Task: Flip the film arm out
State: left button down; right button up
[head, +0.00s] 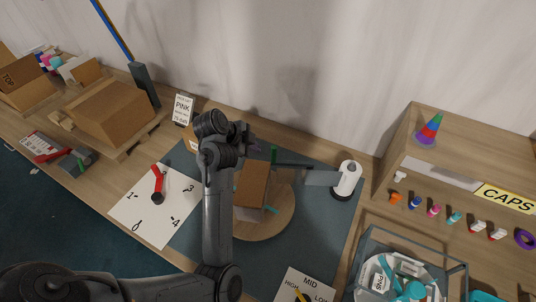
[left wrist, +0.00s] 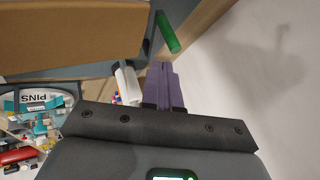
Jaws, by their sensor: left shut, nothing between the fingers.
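The film roll (head: 347,177) is a white cylinder upright on a dark base, right of the turntable. The film arm (head: 292,165) is a thin dark bar reaching left from the roll, with a pale grey sheet (head: 322,178) beside it. A green upright handle (head: 273,154) stands at its left end and shows as a green cylinder in the left wrist view (left wrist: 167,32). My left gripper (left wrist: 160,68) has purple fingers, shut and empty, a little short of the green handle with a visible gap. In the head view its fingers are mostly hidden behind my wrist.
A cardboard box (head: 251,184) stands on the round wooden turntable (head: 278,218), close to my left arm. A numbered white sheet with a red pointer (head: 158,184) lies left. A clear bin (head: 362,258) and a shelf of caps (head: 445,190) stand right. The wall is behind.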

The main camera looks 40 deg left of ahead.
pick_arm(q)
jog(key=x, duration=1)
pick_arm(e)
jog(key=shift+f, duration=0.3)
pick_arm(q)
jog(key=shift+b, duration=0.3)
